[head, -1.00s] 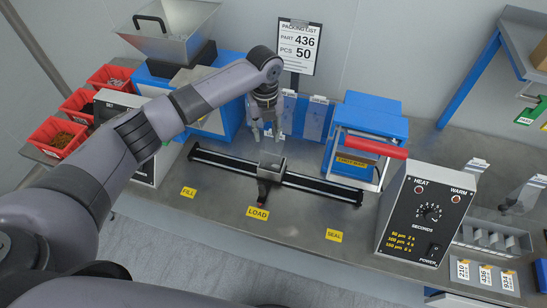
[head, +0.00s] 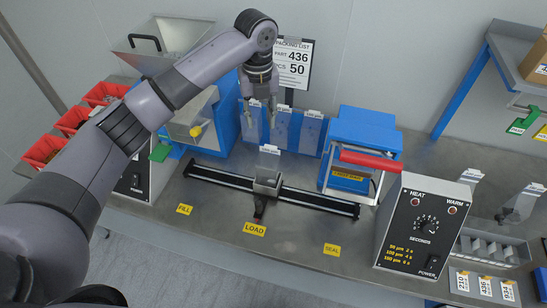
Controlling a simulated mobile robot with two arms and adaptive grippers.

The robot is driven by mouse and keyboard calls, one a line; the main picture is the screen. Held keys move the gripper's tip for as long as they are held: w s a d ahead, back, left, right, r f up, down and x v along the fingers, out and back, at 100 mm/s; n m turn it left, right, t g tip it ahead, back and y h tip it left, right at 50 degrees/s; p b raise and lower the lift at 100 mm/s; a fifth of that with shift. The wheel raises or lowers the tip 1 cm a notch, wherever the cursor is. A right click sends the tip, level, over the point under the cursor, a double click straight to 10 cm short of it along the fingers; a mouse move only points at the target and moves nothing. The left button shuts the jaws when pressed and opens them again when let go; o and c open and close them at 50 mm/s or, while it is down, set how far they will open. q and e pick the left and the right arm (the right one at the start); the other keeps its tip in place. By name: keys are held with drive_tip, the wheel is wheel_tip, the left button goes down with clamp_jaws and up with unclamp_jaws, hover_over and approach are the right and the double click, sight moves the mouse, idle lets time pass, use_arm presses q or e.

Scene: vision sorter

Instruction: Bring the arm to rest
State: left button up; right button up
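My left arm comes in from the left, and its gripper (head: 260,118) hangs fingers-down in front of the row of bag holders. Its two fingers are apart, with nothing seen between them. The gripper is above and behind the grey carriage (head: 266,180) on the black rail, clear of it. A white label (head: 269,149) stands up from the carriage; the clear bag under it is hard to make out. My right gripper is not in view.
Blue bag holders (head: 310,133) stand at the back. A blue sealer (head: 362,150) with a red handle and a control box (head: 423,225) are to the right. A hopper (head: 160,45) and red bins (head: 43,148) are left. A packing list (head: 293,60) stands behind my gripper.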

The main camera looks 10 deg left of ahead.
use_arm(q)
drive_tip(key=s+d+f+n+t+h, duration=0.1)
drive_tip(key=s+d+f+n+h, duration=0.1)
drive_tip(key=s+d+f+n, duration=0.5)
drive_tip(key=s+d+f+n+h, duration=0.15)
drive_tip(key=s+f+n, duration=0.25)
drive_tip(key=s+f, duration=0.45)
drive_tip(key=s+a+f+n+t+y, duration=0.1)
drive_tip(key=s+a+n+y, duration=0.1)
drive_tip(key=s+a+n, duration=0.55)
drive_tip(key=s+a+n+t+y, duration=0.15)
drive_tip(key=s+a+n, duration=0.25)
drive_tip(key=s+n, duration=0.55)
wheel_tip(320, 180, down, 30)
drive_tip(key=s+g+b, duration=0.1)
drive_tip(key=s+b, duration=0.1)
drive_tip(key=b, duration=0.1)
drive_tip(key=s+a+f+b, duration=0.1)
drive_tip(key=s+f, duration=0.7)
drive_tip(key=s+a+f+g+b, duration=0.1)
drive_tip(key=s+a+f, duration=0.1)
drive_tip(key=s+f, duration=0.6)
drive_tip(key=shift+a+f, duration=0.25)
drive_tip(key=shift+f, duration=0.35)
